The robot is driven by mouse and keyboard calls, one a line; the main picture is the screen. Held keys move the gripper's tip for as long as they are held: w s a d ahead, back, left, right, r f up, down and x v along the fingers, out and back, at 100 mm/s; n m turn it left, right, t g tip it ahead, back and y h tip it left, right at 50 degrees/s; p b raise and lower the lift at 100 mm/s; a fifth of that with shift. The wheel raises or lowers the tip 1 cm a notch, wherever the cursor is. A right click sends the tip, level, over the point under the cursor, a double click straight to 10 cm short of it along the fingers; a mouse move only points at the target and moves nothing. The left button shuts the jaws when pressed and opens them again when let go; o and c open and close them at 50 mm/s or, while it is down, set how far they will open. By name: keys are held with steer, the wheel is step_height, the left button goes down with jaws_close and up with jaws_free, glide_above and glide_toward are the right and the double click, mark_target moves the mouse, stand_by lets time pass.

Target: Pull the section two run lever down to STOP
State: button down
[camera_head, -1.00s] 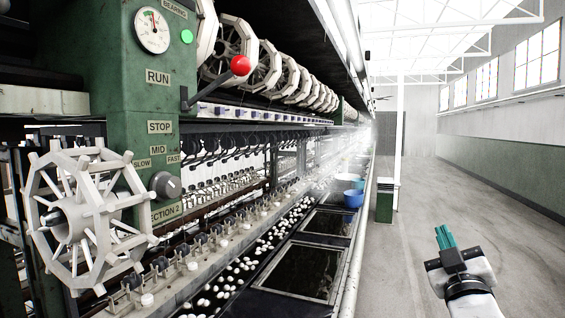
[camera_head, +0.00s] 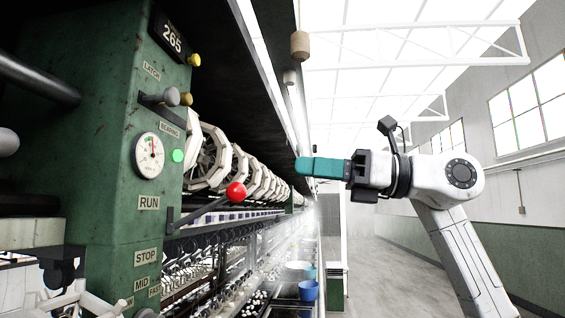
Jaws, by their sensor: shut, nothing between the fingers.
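The run lever is a dark bar with a red ball knob (camera_head: 236,192) on the right side of the green section post (camera_head: 105,170). Its knob stands about level with the RUN plate (camera_head: 149,203), above the STOP plate (camera_head: 146,257). My gripper (camera_head: 300,167) has teal fingers, shut and empty, pointing left. In the picture it is up and to the right of the red knob, with a clear gap between them. The section number is out of view.
A gauge (camera_head: 149,156), a green light (camera_head: 177,156) and a latch lever (camera_head: 172,97) sit on the post above. White reels (camera_head: 225,165) run behind the knob. The aisle at right is open.

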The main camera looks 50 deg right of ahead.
mark_target(244, 197)
steer(key=shift+h, duration=0.4)
steer(key=shift+f+p+x, duration=0.15)
steer(key=shift+p+x, duration=0.3)
steer(key=shift+x, duration=2.65)
steer(key=shift+f+p+x, duration=0.2)
steer(key=shift+p+x, duration=0.25)
steer(key=shift+x, duration=2.65)
steer(key=shift+f, duration=0.1)
steer(key=shift+f+b, duration=0.4)
steer(key=shift+b, duration=0.05)
steer(key=shift+f, duration=0.15)
steer(key=shift+s+d+f+b, duration=0.15)
steer(key=shift+s+f+b, duration=0.1)
steer(key=shift+f+b, duration=0.55)
steer(key=shift+s+d+f+b, duration=0.2)
steer(key=shift+f+b, duration=0.45)
steer(key=shift+f, duration=0.2)
